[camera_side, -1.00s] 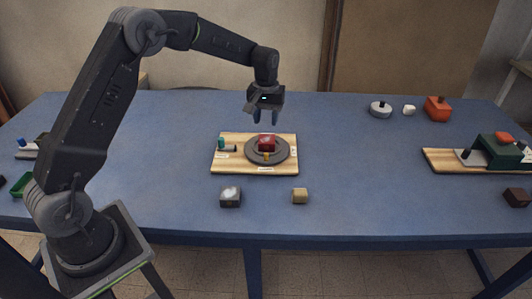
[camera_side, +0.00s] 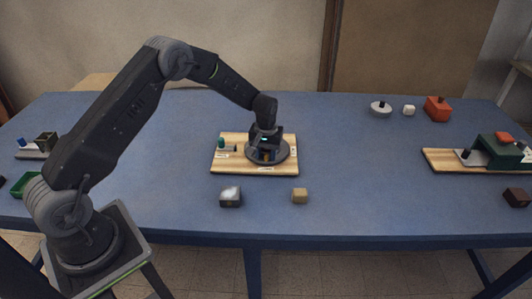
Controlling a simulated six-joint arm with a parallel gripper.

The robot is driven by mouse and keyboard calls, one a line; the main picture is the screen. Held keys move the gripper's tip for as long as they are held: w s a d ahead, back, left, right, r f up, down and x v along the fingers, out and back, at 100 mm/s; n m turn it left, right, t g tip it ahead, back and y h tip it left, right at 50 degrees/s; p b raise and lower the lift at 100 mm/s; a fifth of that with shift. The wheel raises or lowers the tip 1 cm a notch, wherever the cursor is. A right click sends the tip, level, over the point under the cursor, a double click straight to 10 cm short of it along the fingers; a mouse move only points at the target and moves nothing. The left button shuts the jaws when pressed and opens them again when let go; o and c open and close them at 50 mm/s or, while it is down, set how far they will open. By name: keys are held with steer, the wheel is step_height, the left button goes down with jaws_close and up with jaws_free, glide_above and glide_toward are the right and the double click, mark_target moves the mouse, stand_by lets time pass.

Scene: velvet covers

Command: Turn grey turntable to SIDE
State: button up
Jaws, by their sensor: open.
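The grey turntable (camera_side: 285,153) is a dark round disc on a light wooden board (camera_side: 228,167) in the middle of the table. My gripper (camera_side: 266,154) is down over the disc, pointing straight down, with its jaws open. The red block on the disc is now hidden behind my gripper. A small yellow-orange part at the front of the disc is partly visible between the fingers. Whether the fingers touch anything cannot be told. A green knob (camera_side: 221,143) stands on the board left of the disc. Small white labels lie on the board; their words are too small to read.
At right are a board with a green housing (camera_side: 496,149) and a dark brown block (camera_side: 516,197). A grey round lidded thing (camera_side: 380,108), white block (camera_side: 409,110) and orange object (camera_side: 437,109) stand at back right.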

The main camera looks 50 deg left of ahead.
steer(key=shift+c, duration=0.4)
jaws_close()
